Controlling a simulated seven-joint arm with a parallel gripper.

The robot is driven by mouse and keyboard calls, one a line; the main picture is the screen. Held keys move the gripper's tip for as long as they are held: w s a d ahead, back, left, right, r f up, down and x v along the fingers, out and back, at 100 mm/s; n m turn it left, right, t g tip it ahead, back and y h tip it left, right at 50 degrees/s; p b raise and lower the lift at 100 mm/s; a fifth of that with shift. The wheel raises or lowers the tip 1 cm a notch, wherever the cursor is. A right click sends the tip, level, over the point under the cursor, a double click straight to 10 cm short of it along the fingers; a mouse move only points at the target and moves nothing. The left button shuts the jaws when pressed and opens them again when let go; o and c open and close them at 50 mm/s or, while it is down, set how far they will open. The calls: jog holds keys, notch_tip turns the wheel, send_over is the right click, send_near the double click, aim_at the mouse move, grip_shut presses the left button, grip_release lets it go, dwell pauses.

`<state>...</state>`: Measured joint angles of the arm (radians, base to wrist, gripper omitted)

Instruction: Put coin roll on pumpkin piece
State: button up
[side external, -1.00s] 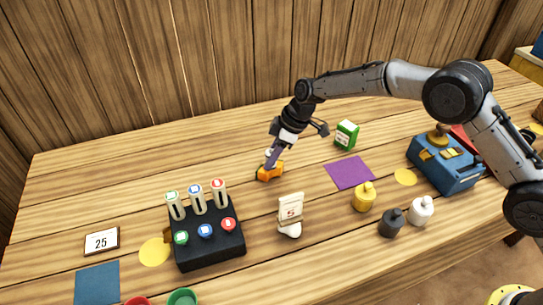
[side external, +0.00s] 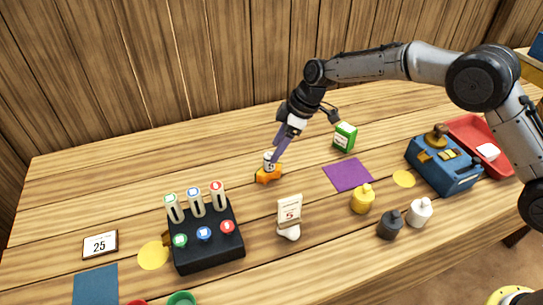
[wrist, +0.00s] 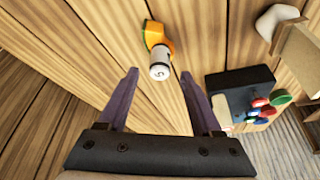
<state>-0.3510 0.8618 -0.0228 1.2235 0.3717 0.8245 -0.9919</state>
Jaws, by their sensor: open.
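The pumpkin piece (side external: 263,178) is a small orange block lying on the wooden table. The coin roll (side external: 269,161) is a white and dark cylinder standing on top of it. In the wrist view the coin roll (wrist: 159,65) overlaps the pumpkin piece (wrist: 153,34), which has a green edge. My gripper (side external: 280,146) is just above and to the right of the coin roll. In the wrist view its purple fingers (wrist: 160,76) are spread wide, with nothing held between them. The coin roll lies ahead of the fingertips, apart from them.
A black rack (side external: 208,240) with several coloured pieces is at front left. A small price stand (side external: 289,215) is in front of the pumpkin piece. A green box (side external: 345,137), purple mat (side external: 348,175) and yellow bottle (side external: 363,198) are to the right.

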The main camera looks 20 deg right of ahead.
jog(key=v, duration=0.6)
jog(key=shift+r, duration=0.3)
jog(key=shift+s+d+r, duration=0.1)
jog(key=shift+d, duration=0.1)
jog(key=s+d+r+m+t+h, duration=0.2)
jog(key=s+d+r+m, duration=0.4)
jog(key=s+d+r, duration=1.1)
jog(key=s+d+f+m, duration=0.2)
jog(key=s, duration=0.5)
jog(key=s+d+f+m+t+h, duration=0.1)
jog(key=s+d+f+m, duration=0.1)
jog(key=s, duration=0.6)
jog(key=s+d+f+m+h, duration=0.1)
jog(key=s+d+f+m, duration=0.1)
jog(key=s, duration=0.5)
jog(key=shift+d+f+m+t, duration=0.3)
jog(key=shift+d+f+m, duration=0.15)
jog(key=shift+d, duration=0.35)
jog(key=shift+s, duration=0.15)
